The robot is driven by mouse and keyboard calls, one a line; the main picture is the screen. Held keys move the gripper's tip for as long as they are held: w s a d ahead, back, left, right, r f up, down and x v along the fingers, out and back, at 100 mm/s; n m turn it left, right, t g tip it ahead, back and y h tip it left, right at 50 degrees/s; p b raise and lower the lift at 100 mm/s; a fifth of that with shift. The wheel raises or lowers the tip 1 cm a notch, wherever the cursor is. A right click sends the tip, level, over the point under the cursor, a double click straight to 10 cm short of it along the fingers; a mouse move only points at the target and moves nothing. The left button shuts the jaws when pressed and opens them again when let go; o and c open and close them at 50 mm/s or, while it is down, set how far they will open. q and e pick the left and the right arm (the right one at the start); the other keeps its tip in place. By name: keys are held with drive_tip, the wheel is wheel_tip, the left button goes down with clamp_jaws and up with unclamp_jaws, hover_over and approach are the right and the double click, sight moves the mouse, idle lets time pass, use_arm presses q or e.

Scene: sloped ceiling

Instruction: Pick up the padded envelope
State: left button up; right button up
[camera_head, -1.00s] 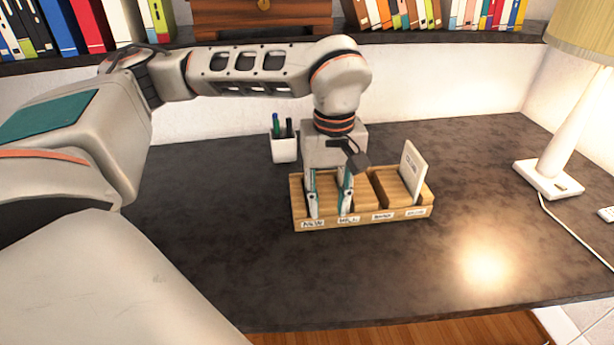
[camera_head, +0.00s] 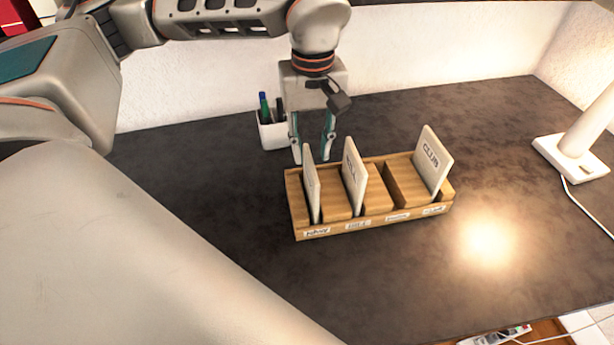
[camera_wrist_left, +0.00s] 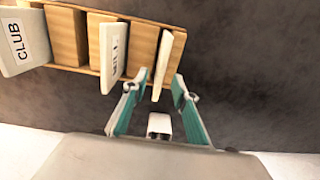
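A wooden rack (camera_head: 374,202) with labelled slots stands on the dark desk. It holds three upright pale flat pieces: a thin left one (camera_head: 311,190), a middle one (camera_head: 353,184) with blurred lettering, and a right one (camera_head: 434,163) reading CLUB. I cannot tell whether any of them is the padded envelope. My left gripper (camera_head: 312,156) is open, pointing down at the rack's back left, near the top of the left piece. In the left wrist view, the end of the left piece (camera_wrist_left: 168,57) lies near the gap between the open fingers (camera_wrist_left: 158,82). My right gripper is out of view.
A white pen cup (camera_head: 273,133) stands just behind the rack's left end, close to my left gripper. A white lamp base (camera_head: 571,158) stands at the right with a cable. The desk (camera_head: 300,280) is clear in front of the rack.

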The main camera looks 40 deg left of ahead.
sight(311, 176)
use_arm(q)
drive_tip(key=shift+s+d+f, duration=0.1)
drive_tip(key=shift+f, duration=1.85)
drive_tip(key=shift+s+d+f, duration=0.1)
drive_tip(key=shift+f, duration=1.85)
clamp_jaws()
